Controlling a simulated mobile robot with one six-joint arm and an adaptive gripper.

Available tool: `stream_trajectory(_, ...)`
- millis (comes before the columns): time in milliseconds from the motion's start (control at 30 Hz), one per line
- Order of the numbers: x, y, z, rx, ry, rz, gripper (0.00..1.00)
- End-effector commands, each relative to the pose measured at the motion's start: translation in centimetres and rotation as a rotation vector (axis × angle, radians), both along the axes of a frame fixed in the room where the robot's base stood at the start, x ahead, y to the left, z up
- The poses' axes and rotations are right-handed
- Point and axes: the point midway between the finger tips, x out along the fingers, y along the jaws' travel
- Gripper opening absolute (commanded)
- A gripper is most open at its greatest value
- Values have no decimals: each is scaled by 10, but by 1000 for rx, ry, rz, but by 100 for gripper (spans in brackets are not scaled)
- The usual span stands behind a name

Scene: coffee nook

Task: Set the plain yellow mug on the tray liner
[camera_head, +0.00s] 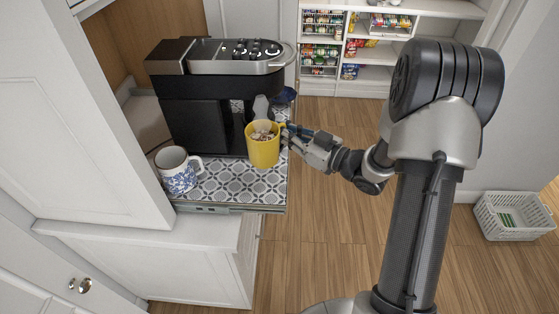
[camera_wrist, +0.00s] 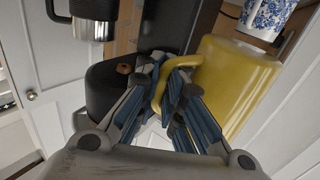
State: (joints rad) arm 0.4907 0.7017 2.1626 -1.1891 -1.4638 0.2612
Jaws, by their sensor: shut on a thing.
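The plain yellow mug (camera_head: 263,150) is upright in the head view, in front of the coffee machine and over the right part of the patterned grey-and-white tray liner (camera_head: 232,187). I cannot tell whether its base touches the liner. My gripper (camera_head: 287,138) reaches in from the right and is shut on the mug's handle. In the wrist view the yellow mug (camera_wrist: 238,82) fills the right side, and my fingers (camera_wrist: 167,88) close on its handle. Something pale and brownish shows in the mug's opening, too small to make out.
A black and silver coffee machine (camera_head: 225,85) stands at the back of the liner. A blue-and-white patterned mug (camera_head: 177,172) stands at the front left, also in the wrist view (camera_wrist: 266,14). A dark blue item (camera_head: 285,96) sits behind. Front-middle liner is bare.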

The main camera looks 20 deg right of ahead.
Motion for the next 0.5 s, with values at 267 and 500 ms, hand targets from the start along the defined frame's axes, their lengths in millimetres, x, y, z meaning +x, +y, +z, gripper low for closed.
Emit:
stream_trajectory(267, 0, 0, -54, 3, -3, -1, 0)
stream_trajectory(500, 0, 0, -69, 3, -3, 0, 0)
